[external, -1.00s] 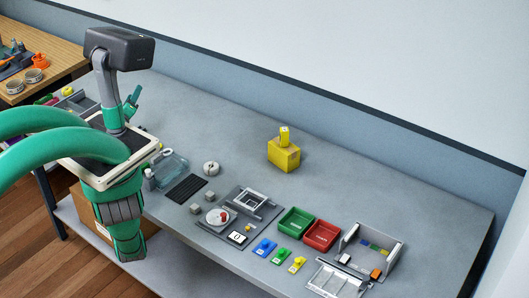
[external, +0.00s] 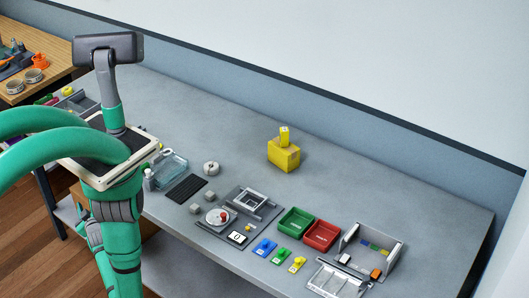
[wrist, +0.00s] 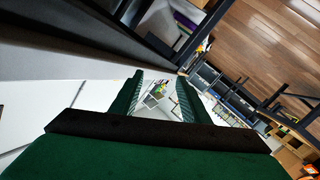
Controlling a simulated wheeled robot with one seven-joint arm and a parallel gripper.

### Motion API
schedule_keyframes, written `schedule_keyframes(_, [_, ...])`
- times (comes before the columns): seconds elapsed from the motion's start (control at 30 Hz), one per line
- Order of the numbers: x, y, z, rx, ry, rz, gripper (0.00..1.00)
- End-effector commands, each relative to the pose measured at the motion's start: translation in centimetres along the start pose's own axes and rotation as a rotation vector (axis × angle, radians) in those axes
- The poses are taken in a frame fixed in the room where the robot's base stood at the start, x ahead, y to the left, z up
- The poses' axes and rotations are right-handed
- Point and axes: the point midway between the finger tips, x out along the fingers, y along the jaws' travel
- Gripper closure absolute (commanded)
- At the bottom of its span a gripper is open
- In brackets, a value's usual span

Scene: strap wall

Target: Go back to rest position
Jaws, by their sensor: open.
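My gripper (wrist: 158,88) shows in the wrist view with its two green fingers apart and nothing between them. Through the gap I see a small pale area with coloured bits, too small to make out. In the external view my gripper is hidden; my green arm hangs at the left, in front of the bench's near edge.
The grey bench (external: 365,180) holds a yellow block (external: 284,154), a green tray (external: 296,222), a red tray (external: 322,236) and a grey open box (external: 374,250). A wooden table (external: 52,62) stands far left.

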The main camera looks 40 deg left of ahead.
Motion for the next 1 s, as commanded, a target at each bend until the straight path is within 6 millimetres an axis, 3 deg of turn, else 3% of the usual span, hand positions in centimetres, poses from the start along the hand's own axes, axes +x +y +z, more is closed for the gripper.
schedule_keyframes(0.03, [-1.5, 0.3, 1.5, 0.054, -0.034, 0.024, 0.58])
schedule_keyframes(0.17, [-4.8, 1.9, 4.5, 0.182, -0.104, 0.109, 0.58])
schedule_keyframes(0.37, [-10.8, 6.1, 9.4, 0.344, -0.225, 0.307, 0.58])
schedule_keyframes(0.6, [-20.0, 10.6, 13.4, 0.505, -0.347, 0.572, 0.58])
schedule_keyframes(0.67, [-22.9, 11.7, 13.9, 0.540, -0.369, 0.640, 0.58])
schedule_keyframes(0.8, [-30.6, 14.5, 14.2, 0.608, -0.404, 0.798, 0.58])
schedule_keyframes(1.0, [-40.7, 18.6, 12.2, 0.645, -0.405, 0.967, 0.58])
